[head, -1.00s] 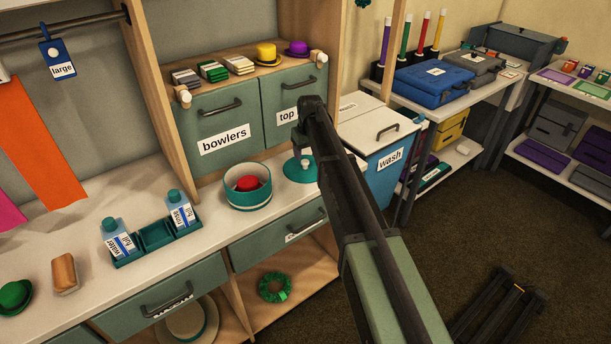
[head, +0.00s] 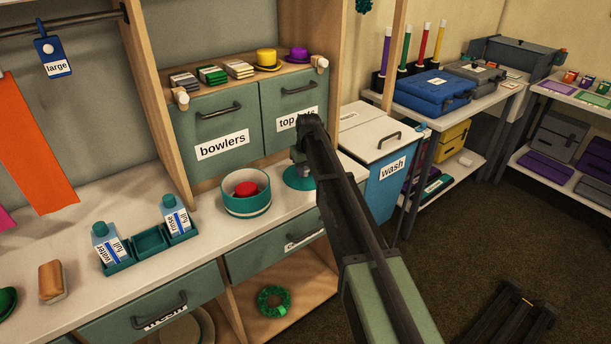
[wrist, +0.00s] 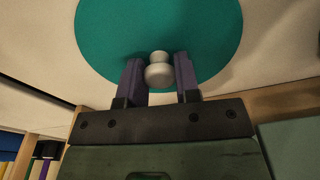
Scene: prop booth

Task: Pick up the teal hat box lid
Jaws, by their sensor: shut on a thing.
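The teal hat box lid (head: 299,183) is a flat round disc on the white counter, right of the open hat box, partly hidden behind my gripper and arm in the head view. In the wrist view the lid (wrist: 160,25) fills the top middle, with its pale round knob (wrist: 159,74) near its lower edge. My gripper (wrist: 158,64) is shut on the knob, one purple finger on each side. The teal and white hat box (head: 246,204) stands open with a red hat (head: 246,189) inside. I see no clear gap under the lid.
A teal caddy (head: 150,243) with two bottles stands left of the hat box. Green drawers labelled bowlers (head: 221,130) rise behind. A blue wash bin (head: 390,180) stands right of the counter end. Bare counter lies in front of the hat box.

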